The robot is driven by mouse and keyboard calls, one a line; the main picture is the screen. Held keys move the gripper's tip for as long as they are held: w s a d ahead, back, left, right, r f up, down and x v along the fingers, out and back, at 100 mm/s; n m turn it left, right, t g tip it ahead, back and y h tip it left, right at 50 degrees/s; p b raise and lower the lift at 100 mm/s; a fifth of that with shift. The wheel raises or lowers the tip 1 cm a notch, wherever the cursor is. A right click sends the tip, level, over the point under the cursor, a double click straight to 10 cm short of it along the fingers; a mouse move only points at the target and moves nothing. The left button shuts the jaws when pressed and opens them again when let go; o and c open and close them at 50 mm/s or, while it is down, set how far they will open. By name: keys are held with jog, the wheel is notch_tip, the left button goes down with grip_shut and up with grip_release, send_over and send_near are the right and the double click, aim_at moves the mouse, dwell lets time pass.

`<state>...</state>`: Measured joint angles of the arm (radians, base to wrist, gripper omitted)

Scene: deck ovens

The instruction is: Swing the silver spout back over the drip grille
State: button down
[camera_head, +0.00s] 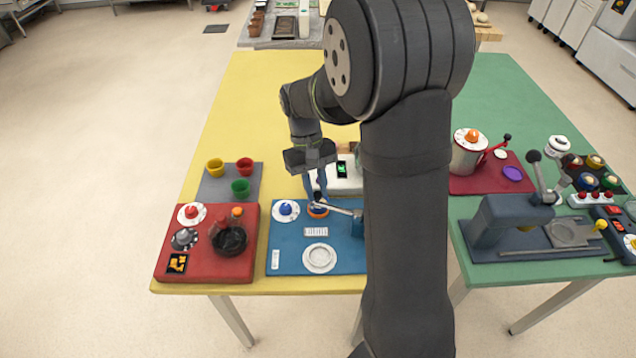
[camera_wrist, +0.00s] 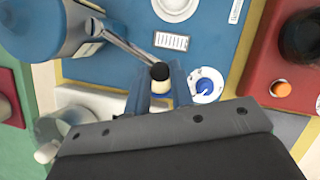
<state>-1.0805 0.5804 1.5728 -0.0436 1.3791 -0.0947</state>
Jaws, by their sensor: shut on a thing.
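The silver spout (camera_head: 341,210) reaches left from a blue-grey post (camera_head: 357,226) on the blue station. In the wrist view the spout (camera_wrist: 122,38) runs to an upright piece with a black top (camera_wrist: 160,72). My gripper (camera_head: 318,198) is shut on that piece, and its fingers (camera_wrist: 163,88) stand on either side of it. A small white slotted plate (camera_head: 316,231), which looks like the drip grille, lies in front of the spout end. It also shows in the wrist view (camera_wrist: 171,41). The spout end is behind the plate, near an orange ring (camera_head: 318,212), not over it.
A blue knob on a white dial (camera_head: 286,209) sits close left of the gripper. A round white dish (camera_head: 319,258) is at the station's front. A red station (camera_head: 205,265) and cups (camera_head: 240,188) stand left. My arm hides the blue station's right side.

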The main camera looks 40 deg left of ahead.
jog(key=shift+s+d+n+t, duration=0.45)
jog(key=shift+s+n, duration=0.4)
jog(key=shift+n, duration=0.25)
jog(key=shift+s+d+n+t, duration=0.35)
jog(key=shift+s+d+n, duration=0.2)
jog(key=shift+s+n, duration=0.45)
jog(key=shift+w, duration=0.15)
jog(key=c, duration=1.3)
grip_release()
jog(key=shift+r, duration=0.1)
jog(key=v, duration=1.7)
jog(key=shift+a, duration=0.4)
